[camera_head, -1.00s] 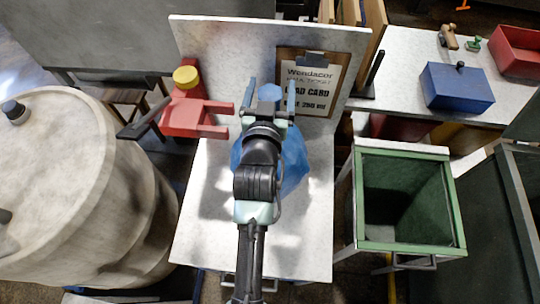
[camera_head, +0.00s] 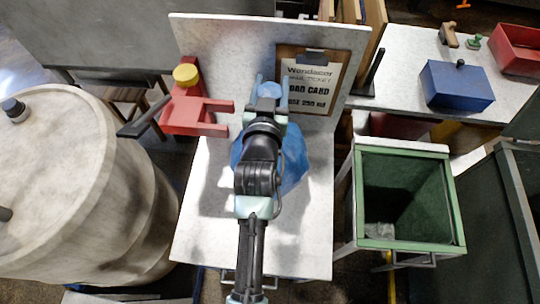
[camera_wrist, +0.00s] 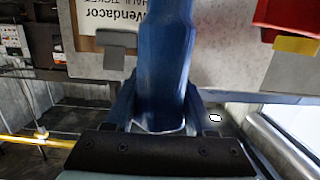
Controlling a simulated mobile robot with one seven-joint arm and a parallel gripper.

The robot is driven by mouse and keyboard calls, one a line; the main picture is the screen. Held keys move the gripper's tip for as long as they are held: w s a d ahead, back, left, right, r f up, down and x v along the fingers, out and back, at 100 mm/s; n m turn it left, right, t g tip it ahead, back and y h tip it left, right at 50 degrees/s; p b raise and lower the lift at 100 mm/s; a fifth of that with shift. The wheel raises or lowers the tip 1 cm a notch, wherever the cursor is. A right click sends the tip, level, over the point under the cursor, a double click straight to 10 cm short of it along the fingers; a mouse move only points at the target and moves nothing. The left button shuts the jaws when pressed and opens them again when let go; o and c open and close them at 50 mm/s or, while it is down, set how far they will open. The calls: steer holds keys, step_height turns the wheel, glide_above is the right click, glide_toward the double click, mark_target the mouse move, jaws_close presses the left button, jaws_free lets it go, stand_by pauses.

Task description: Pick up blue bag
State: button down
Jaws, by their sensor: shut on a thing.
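The blue bag (camera_head: 294,160) stands on the white table (camera_head: 205,225), partly hidden in the head view by my arm. Its gathered neck rises between my fingers in the wrist view (camera_wrist: 162,60). My gripper (camera_head: 268,96) is shut on the neck, with a finger on each side of it. The bag's underside is hidden, so I cannot tell whether it touches the table.
A clipboard card (camera_head: 310,85) hangs on the upright panel behind. A red device with a yellow knob (camera_head: 187,76) is left of my gripper. A green open bin (camera_head: 405,195) stands right of the table. A large grey drum (camera_head: 75,185) is at left.

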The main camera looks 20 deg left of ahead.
steer(key=shift+r, duration=0.2)
steer(key=shift+w+r, duration=0.1)
